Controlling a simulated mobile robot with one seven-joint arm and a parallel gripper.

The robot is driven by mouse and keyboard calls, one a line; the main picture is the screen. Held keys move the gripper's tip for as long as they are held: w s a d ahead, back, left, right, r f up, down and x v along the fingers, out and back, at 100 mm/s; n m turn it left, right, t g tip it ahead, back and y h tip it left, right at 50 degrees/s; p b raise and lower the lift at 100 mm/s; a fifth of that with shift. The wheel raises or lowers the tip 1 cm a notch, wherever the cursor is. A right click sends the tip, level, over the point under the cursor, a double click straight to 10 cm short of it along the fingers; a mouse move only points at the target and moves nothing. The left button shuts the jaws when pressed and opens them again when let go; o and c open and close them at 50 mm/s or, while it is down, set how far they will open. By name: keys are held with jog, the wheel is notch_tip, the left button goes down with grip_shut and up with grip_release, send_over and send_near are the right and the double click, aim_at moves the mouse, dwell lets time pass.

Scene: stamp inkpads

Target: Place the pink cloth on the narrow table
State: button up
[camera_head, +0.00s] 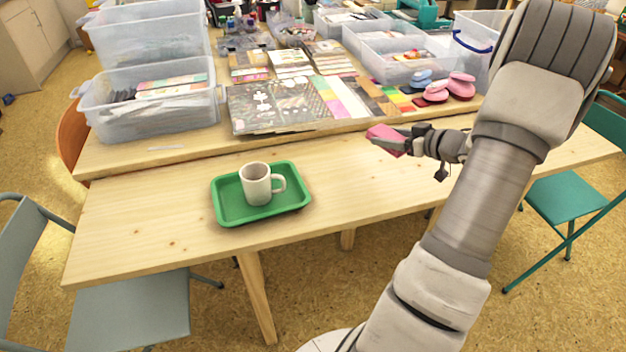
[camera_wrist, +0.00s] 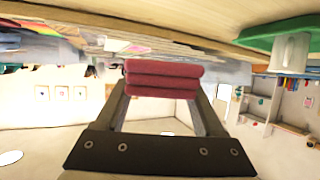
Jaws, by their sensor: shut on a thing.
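The pink cloth (camera_head: 386,138) is folded and held at the tip of my gripper (camera_head: 405,139), which reaches in from the right over the narrow table (camera_head: 130,231). In the wrist view the folded cloth (camera_wrist: 164,78) shows as a layered dark pink bundle between the two fingers of my gripper (camera_wrist: 163,92). My gripper is shut on the cloth. The cloth appears above the right half of the table, near its back edge; whether it touches the wood I cannot tell.
A green tray (camera_head: 226,205) with a white mug (camera_head: 256,183) stands on the narrow table, left of the cloth. Behind lies another table with pattern sheets (camera_head: 270,106), pink and blue inkpads (camera_head: 461,86) and clear bins (camera_head: 150,112). The wood between tray and gripper is clear. Chairs stand at both sides.

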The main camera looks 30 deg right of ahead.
jog(key=b, duration=0.5)
send_over(350, 188)
notch_tip(350, 188, down, 6)
jog(key=shift+f, duration=0.2)
jog(key=shift+w+f+b, duration=0.1)
jog(key=shift+f+b, duration=0.85)
jog(key=shift+f, duration=0.95)
jog(key=shift+f, duration=0.2)
jog(key=o, duration=1.3)
jog(key=shift+o, duration=0.2)
jog(key=shift+r, duration=0.25)
jog(key=p+v, duration=0.4)
jog(key=v, duration=0.8)
jog(key=shift+f, duration=0.1)
